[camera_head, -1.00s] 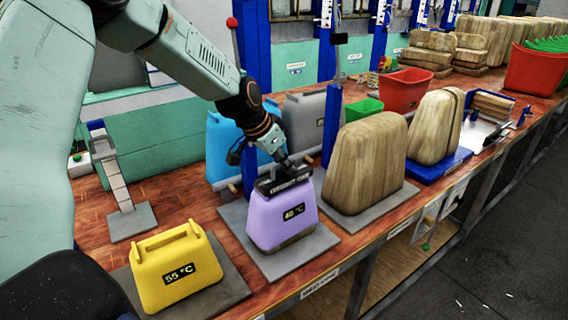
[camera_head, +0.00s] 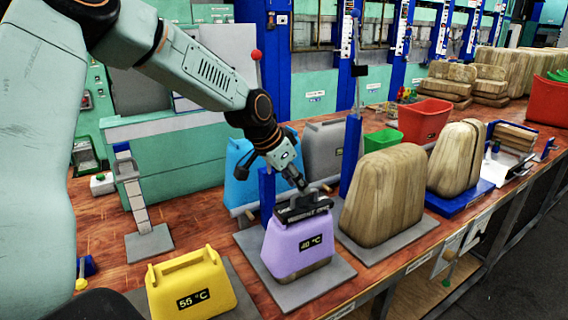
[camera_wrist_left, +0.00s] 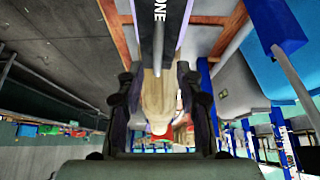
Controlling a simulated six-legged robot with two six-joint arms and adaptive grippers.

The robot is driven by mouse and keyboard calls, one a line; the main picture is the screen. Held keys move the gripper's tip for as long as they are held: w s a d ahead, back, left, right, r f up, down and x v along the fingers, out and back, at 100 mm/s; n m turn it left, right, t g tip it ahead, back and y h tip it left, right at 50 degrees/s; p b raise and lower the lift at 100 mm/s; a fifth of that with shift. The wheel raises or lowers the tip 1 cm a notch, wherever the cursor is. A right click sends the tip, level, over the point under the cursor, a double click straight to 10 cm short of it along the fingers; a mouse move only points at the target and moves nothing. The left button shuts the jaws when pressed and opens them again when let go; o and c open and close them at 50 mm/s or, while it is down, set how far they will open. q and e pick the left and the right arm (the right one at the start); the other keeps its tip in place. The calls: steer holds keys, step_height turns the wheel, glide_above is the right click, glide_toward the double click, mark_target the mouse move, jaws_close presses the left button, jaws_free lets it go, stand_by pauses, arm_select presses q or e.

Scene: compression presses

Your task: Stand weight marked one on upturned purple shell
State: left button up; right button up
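The purple shell (camera_head: 298,247), labelled 40 °C, stands upturned on a grey plate (camera_head: 322,285). A black bar-shaped weight (camera_head: 303,212) with white lettering rests along its top. In the left wrist view the weight (camera_wrist_left: 158,35) shows the word ONE, with purple edges of the shell on both sides. My left gripper (camera_head: 297,188) is directly above the weight, pointing down. In the left wrist view its fingers (camera_wrist_left: 158,95) stand apart on either side, with a gap between them and the narrow bar. My right gripper is not in view.
A yellow shell (camera_head: 190,285) labelled 55 °C is at the front left. Blue (camera_head: 238,165) and grey (camera_head: 322,150) shells stand behind the purple one. A wooden block (camera_head: 383,195) is close on its right. A red bin (camera_head: 423,120) and green bin (camera_head: 383,138) are farther back.

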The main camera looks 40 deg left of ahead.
arm_select(q)
steer(key=v, duration=0.7)
steer(key=shift+r, duration=0.2)
